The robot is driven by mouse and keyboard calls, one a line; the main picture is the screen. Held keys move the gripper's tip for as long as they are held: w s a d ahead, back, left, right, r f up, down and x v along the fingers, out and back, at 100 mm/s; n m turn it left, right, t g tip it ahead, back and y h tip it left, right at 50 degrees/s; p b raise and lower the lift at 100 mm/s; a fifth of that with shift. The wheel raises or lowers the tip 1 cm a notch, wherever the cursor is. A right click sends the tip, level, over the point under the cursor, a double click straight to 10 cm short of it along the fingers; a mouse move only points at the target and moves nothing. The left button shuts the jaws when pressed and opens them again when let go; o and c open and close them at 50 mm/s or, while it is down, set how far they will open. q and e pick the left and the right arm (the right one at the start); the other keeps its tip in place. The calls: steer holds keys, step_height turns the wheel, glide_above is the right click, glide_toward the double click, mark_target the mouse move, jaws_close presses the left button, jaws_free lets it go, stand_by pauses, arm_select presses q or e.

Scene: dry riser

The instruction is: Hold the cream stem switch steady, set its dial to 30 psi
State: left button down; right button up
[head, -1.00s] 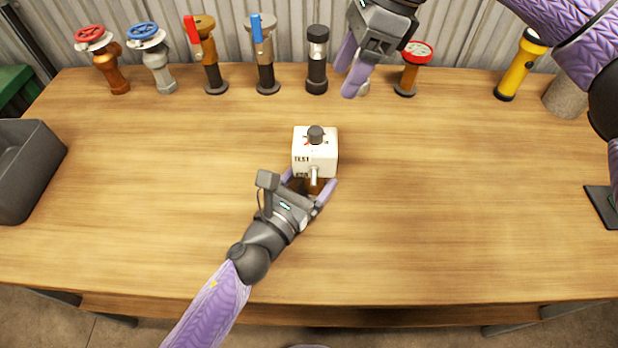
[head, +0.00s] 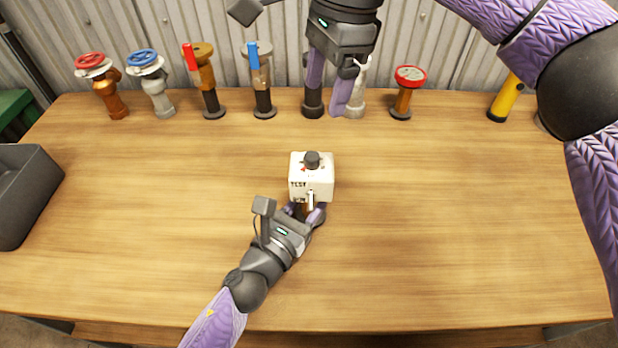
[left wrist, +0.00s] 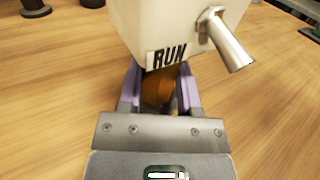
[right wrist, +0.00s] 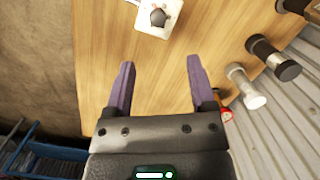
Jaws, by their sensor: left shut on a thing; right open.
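The cream stem switch (head: 311,178) stands upright on the table in the middle of the head view. It is a cream box with a dark dial (head: 312,159) on top, a TEST label on its front and a metal lever below. My left gripper (head: 304,212) is shut on its brown stem, just under the box. In the left wrist view the box (left wrist: 175,25) shows a RUN label and the metal lever (left wrist: 227,38). My right gripper (head: 328,100) is open and empty, high above the back of the table. The right wrist view shows the dial (right wrist: 158,17) beyond its fingers. The dial's marks are too small to read.
Along the back edge stand a red-wheel valve (head: 103,85), a blue-wheel valve (head: 150,82), a red-lever valve (head: 205,80), a blue-lever valve (head: 261,80), a red-topped piece (head: 404,92) and a yellow flashlight (head: 506,98). A grey bin (head: 25,195) sits left. Table around the switch is clear.

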mark_target(312, 155)
steer(key=f+n, duration=0.1)
steer(key=f, duration=0.2)
steer(key=a+f+n+h, duration=0.1)
steer(key=f, duration=0.6)
steer(key=shift+s+a+f+n+h, duration=0.25)
steer(key=shift+a+f+n+h, duration=0.05)
steer(key=shift+n+h, duration=0.1)
jaws_close()
